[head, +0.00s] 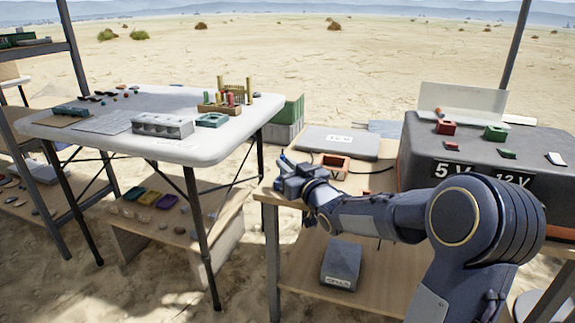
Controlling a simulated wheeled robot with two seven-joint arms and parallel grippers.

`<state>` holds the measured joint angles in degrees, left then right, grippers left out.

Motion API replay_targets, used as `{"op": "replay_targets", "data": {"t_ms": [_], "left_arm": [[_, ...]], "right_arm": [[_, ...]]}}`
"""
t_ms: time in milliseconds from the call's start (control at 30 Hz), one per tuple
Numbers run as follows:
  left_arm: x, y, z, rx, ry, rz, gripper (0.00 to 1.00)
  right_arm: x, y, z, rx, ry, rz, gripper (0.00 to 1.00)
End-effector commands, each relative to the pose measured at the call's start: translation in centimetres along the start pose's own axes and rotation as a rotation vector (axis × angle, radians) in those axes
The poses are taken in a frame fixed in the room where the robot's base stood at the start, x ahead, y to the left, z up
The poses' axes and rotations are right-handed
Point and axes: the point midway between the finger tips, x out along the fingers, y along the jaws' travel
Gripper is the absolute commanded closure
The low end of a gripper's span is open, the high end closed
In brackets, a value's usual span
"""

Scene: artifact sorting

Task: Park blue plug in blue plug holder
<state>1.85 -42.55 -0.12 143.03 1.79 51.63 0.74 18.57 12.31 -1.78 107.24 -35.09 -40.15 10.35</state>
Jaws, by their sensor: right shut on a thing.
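My right gripper (290,172) is over the left end of the wooden bench at the right. It is shut on a small blue piece (285,158), which looks like the blue plug; the fingers hide much of it. I cannot make out a blue plug holder; the gripper and forearm cover part of the bench top. My left gripper is not in view.
An orange-red holder (335,166) and a grey case (338,142) lie just right of and behind the gripper. A dark power box (480,165) with red and green sockets stands farther right. A white table (180,100) with blocks stands at the left.

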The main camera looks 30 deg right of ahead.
Motion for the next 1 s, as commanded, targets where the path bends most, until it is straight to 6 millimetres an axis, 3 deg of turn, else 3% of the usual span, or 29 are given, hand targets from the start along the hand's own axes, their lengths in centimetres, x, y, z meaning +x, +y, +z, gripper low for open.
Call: {"op": "replay_targets", "data": {"t_ms": [867,900,1000], "left_arm": [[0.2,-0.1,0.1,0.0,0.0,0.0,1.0],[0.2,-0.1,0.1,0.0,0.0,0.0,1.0],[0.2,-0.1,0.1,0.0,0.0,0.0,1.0]], "right_arm": [[-0.2,0.0,2.2,0.0,0.0,0.0,1.0],[-0.2,0.0,2.2,0.0,0.0,0.0,0.84],[-0.2,0.0,2.2,0.0,0.0,0.0,0.71]]}}
